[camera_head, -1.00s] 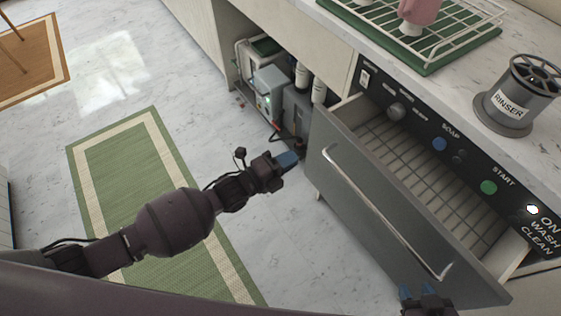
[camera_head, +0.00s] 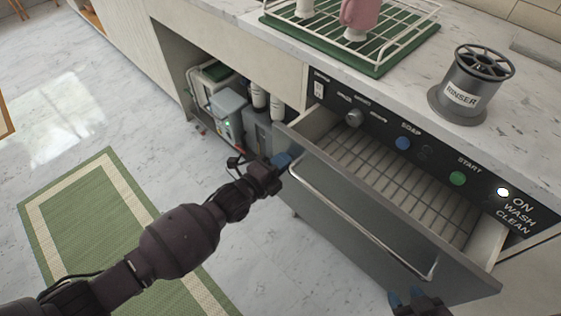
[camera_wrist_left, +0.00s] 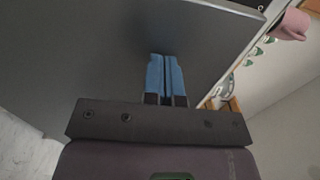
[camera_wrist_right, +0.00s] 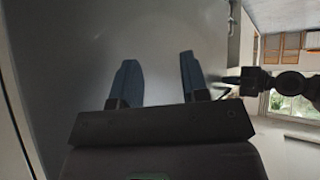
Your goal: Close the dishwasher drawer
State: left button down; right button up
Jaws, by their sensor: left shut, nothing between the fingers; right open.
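The dishwasher drawer (camera_head: 345,215) is pulled out from the counter, with a grey front, a curved metal handle (camera_head: 355,222) and an empty wire rack (camera_head: 400,185) inside. My left gripper (camera_head: 281,160) is shut and empty at the left end of the drawer front, near the handle's upper end. In the left wrist view its blue fingers (camera_wrist_left: 164,75) are together close to the grey front (camera_wrist_left: 110,60); contact cannot be told. My right gripper (camera_head: 406,298) is open and empty near the drawer's right end. In the right wrist view its spread fingers (camera_wrist_right: 155,80) face a grey surface.
The control panel (camera_head: 430,160) runs above the drawer. An open cabinet bay (camera_head: 225,105) holds equipment to the left. A green rug (camera_head: 95,225) lies on the floor.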

jog(key=shift+s+f, duration=0.1)
pick_arm(q)
jog(key=x, duration=0.2)
jog(key=b+x, duration=0.1)
jog(key=x, duration=0.3)
jog(key=shift+d+f+b, duration=0.1)
jog(key=shift+f+b, duration=0.25)
jog(key=shift+b, duration=0.05)
jog(key=b+x, duration=0.2)
jog(key=x, duration=0.5)
jog(key=shift+w+r, duration=0.15)
jog(key=shift+r, duration=0.45)
pick_arm(e)
jog(key=shift+w+a+f+n, duration=0.3)
jog(key=shift+w+a+n, duration=0.2)
jog(key=shift+w, duration=0.05)
